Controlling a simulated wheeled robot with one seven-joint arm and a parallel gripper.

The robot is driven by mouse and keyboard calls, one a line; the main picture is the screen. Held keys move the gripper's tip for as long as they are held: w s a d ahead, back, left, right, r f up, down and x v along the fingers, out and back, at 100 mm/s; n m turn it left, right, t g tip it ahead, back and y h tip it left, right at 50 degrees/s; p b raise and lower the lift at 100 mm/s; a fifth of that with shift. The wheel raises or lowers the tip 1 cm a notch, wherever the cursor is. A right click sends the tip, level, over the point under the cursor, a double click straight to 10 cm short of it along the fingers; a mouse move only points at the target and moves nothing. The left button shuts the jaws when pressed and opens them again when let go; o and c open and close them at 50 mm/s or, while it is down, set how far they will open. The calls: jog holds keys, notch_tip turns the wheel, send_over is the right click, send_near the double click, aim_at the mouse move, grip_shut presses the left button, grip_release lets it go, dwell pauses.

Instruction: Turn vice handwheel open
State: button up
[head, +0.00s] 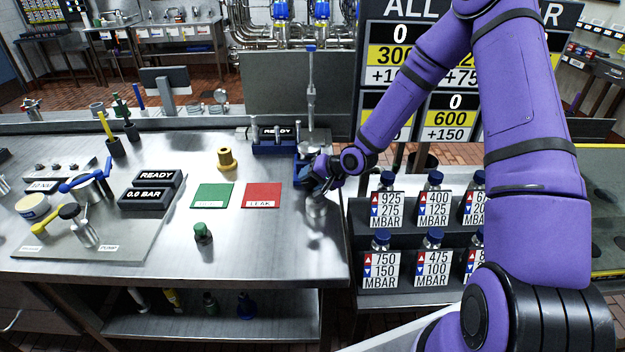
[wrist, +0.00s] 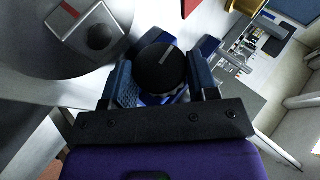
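The vice (head: 302,168) is a small blue body at the right end of the steel bench, partly hidden by my gripper (head: 318,180). In the wrist view, a round black handwheel (wrist: 162,66) with a white line lies between the two blue fingers of my gripper (wrist: 163,82). The fingers flank it closely on both sides. Whether they press on it cannot be told. Blue parts of the vice show under and beside the wheel.
A grey block (wrist: 85,32) with a black knob and red stripe is close by in the wrist view. A red LEAK mat (head: 261,196), a green mat (head: 212,196) and a brass fitting (head: 227,159) lie left. Labelled bottles (head: 386,200) stand on a rack at right.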

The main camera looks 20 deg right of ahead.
jog(key=shift+a, duration=0.1)
dwell(0.3)
jog(key=shift+a+r+n+g+h, duration=0.1)
jog(key=shift+n+g+h, duration=0.15)
jog(key=shift+h, duration=0.5)
jog(key=shift+a+r+n+g+h, duration=0.15)
jog(key=shift+g+h, duration=0.2)
jog(key=shift+h, duration=0.4)
jog(key=shift+w+a+n+g+h, duration=0.1)
jog(key=shift+n+g+h, duration=0.2)
jog(key=shift+h, duration=0.65)
jog(key=shift+a+n+g+h, duration=0.1)
jog(key=shift+g+h, duration=0.3)
jog(key=shift+h, duration=0.55)
jog(key=shift+w+a+f+n+g+h, duration=0.1)
jog(key=shift+n+g+h, duration=0.2)
jog(key=shift+h, duration=0.65)
jog(key=shift+a+n+g+h, duration=0.1)
jog(key=shift+n+g+h, duration=0.15)
jog(key=shift+h, duration=0.7)
jog(key=shift+a+f+n+g+h, duration=0.1)
jog(key=shift+n+g+h, duration=0.15)
jog(key=shift+h, duration=0.7)
jog(key=shift+a+f+n+g+h, duration=0.1)
jog(key=shift+g+h, duration=0.2)
jog(key=shift+h, duration=0.65)
jog(key=o, duration=0.7)
jog(key=shift+c, duration=0.2)
jog(key=shift+r, duration=0.15)
